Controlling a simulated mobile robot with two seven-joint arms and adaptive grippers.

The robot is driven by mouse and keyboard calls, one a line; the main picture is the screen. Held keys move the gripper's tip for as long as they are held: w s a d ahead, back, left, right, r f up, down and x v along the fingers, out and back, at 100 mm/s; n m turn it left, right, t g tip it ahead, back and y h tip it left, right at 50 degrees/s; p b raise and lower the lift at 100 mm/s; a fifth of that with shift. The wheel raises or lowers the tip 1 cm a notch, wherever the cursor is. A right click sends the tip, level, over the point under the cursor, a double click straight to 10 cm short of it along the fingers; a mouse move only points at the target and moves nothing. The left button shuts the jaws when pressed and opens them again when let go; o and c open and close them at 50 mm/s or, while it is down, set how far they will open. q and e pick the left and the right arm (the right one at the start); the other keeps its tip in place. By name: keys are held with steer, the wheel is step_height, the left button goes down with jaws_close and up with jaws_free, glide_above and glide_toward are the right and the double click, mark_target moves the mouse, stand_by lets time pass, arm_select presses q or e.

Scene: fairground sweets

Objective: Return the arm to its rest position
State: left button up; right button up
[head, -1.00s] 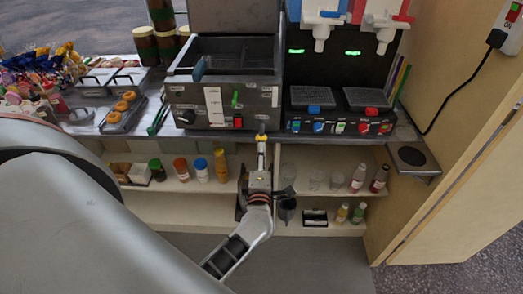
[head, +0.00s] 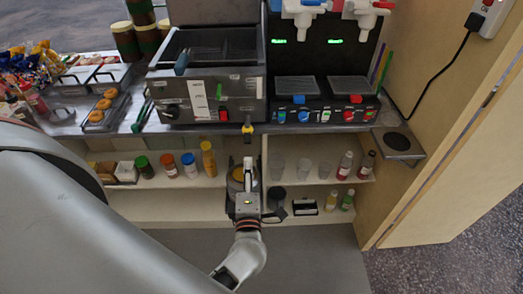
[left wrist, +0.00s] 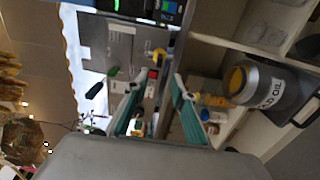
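My left gripper (head: 248,168) is in front of the lower shelves, below the yellow-and-black tap (head: 247,128) on the front of the steel fryer. In the left wrist view its two teal-padded fingers (left wrist: 157,108) are spread apart with nothing held between them. The tap also shows beyond the fingers in the left wrist view (left wrist: 159,54). A metal can labelled OIL (left wrist: 265,85) stands to the right there, apart from the fingers. In the head view the gripper partly hides that can. My left arm fills the lower left of the head view. My right gripper is not in view.
The steel fryer (head: 208,95) and a drink machine (head: 320,90) stand on the counter. Below, the shelf (head: 220,182) carries sauce bottles, clear cups and red-capped bottles. A wooden side panel (head: 420,150) closes off the right. The floor in front is clear.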

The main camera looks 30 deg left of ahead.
arm_select(q)
steer(key=s+d+f+m+t+h, duration=0.1)
steer(key=s+d+f+m+h, duration=0.15)
steer(key=d+m+h, duration=0.55)
steer(key=s+d+f+m+h, duration=0.2)
steer(key=d+f+m+h, duration=0.15)
steer(key=m, duration=0.75)
steer(key=s+a+f+m+g, duration=0.4)
steer(key=s+f+m, duration=0.5)
steer(key=f, duration=0.4)
steer(key=shift+s+g, duration=0.25)
steer(key=shift+g, duration=0.65)
